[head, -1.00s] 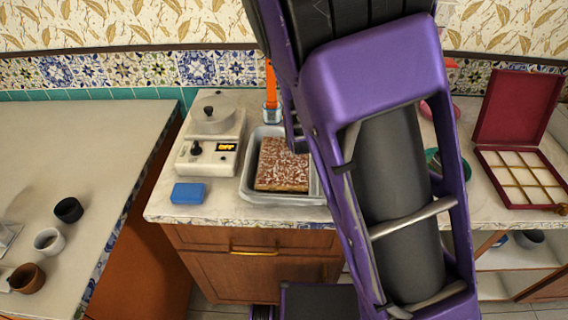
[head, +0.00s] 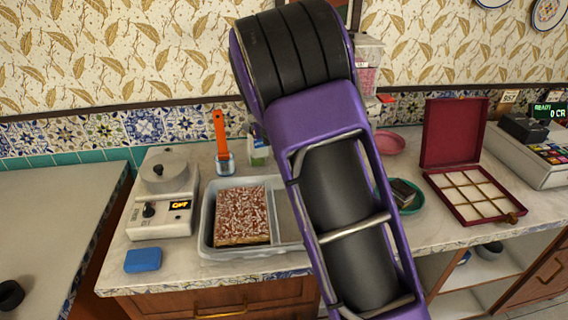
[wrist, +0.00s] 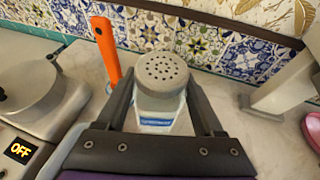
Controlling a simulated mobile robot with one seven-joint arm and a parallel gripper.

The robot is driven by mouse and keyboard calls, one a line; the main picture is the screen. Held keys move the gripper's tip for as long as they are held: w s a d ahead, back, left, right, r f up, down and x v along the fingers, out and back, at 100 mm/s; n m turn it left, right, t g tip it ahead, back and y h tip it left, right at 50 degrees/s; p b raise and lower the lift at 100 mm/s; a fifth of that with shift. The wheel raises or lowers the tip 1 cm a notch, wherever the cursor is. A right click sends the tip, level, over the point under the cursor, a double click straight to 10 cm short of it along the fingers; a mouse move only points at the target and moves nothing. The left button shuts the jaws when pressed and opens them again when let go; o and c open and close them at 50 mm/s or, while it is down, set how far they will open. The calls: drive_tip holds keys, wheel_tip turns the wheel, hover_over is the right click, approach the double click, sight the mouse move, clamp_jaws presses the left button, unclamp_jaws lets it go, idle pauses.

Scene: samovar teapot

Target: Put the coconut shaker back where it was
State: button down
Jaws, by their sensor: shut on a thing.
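The coconut shaker (wrist: 161,82), a white container with a blue label and a grey perforated lid, is upright between the fingers of my gripper (wrist: 160,100) in the wrist view. The gripper is shut on it. In the head view a small part of the shaker (head: 259,152) shows left of my purple arm, behind the tray, near the tiled wall. The arm hides most of the gripper there. I cannot tell whether the shaker's base touches the counter.
A glass holding an orange-handled tool (head: 221,135) stands just left of the shaker. A grey machine (head: 165,190), a blue sponge (head: 143,260) and a tray (head: 207,220) with a coconut-covered cake (head: 242,215) are nearer. An open red box (head: 470,190) is right.

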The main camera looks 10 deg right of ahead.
drive_tip(key=w+d+n+y+b, duration=0.1)
drive_tip(key=w+d+y, duration=0.1)
drive_tip(key=w+d, duration=0.75)
wheel_tip(320, 180, down, 10)
drive_tip(key=shift+w+f+b, duration=0.15)
drive_tip(key=shift+b, duration=0.2)
drive_tip(key=shift+d+f+g+b, duration=0.1)
drive_tip(key=shift+f+g+b, duration=0.2)
drive_tip(key=shift+b, duration=0.1)
unclamp_jaws()
drive_tip(key=shift+r, duration=0.1)
drive_tip(key=v, duration=1.2)
drive_tip(key=shift+r, duration=0.15)
